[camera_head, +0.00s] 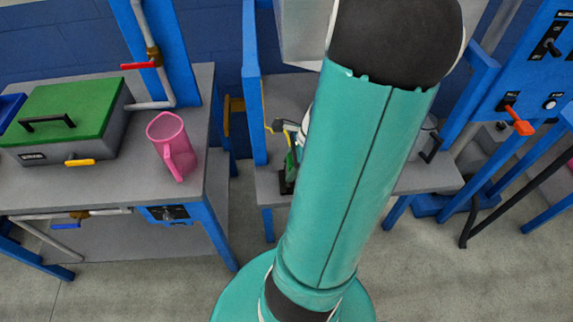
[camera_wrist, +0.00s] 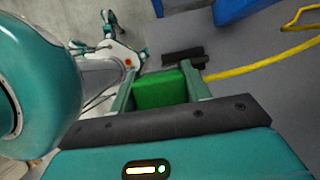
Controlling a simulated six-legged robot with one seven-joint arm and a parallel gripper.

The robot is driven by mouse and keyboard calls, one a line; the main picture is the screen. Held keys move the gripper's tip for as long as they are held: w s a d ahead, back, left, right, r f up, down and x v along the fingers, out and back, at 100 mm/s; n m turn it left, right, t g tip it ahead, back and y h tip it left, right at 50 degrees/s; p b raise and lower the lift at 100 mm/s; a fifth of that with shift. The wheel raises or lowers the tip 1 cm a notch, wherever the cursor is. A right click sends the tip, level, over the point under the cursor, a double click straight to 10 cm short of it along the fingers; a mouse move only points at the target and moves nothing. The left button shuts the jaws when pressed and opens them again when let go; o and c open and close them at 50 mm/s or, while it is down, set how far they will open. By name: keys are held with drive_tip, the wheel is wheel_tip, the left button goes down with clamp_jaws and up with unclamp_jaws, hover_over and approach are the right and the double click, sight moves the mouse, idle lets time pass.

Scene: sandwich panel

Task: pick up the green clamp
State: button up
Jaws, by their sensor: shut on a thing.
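The green clamp (camera_wrist: 160,90) shows in the wrist view as a green block between the two fingers of my gripper (camera_wrist: 160,76). The fingers are shut on it from its left and right sides. A dark bar lies just beyond the green block; I cannot tell whether it is part of the clamp. In the head view a small strip of green, the clamp (camera_head: 291,162), shows at the left edge of my arm, over the middle grey table. My arm hides most of the gripper there.
The middle table (camera_head: 270,180) has a blue post on its left. A yellow hose (camera_wrist: 262,64) lies right of the clamp. The left table holds a pink jug (camera_head: 171,146) and a green-lidded box (camera_head: 62,110). A blue panel with an orange-handled switch (camera_head: 519,121) stands at the right.

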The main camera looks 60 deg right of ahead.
drive_tip(key=s+a+r, duration=0.5)
drive_tip(key=s, duration=0.3)
drive_tip(key=shift+s, duration=0.25)
drive_tip(key=shift+w+d, duration=0.1)
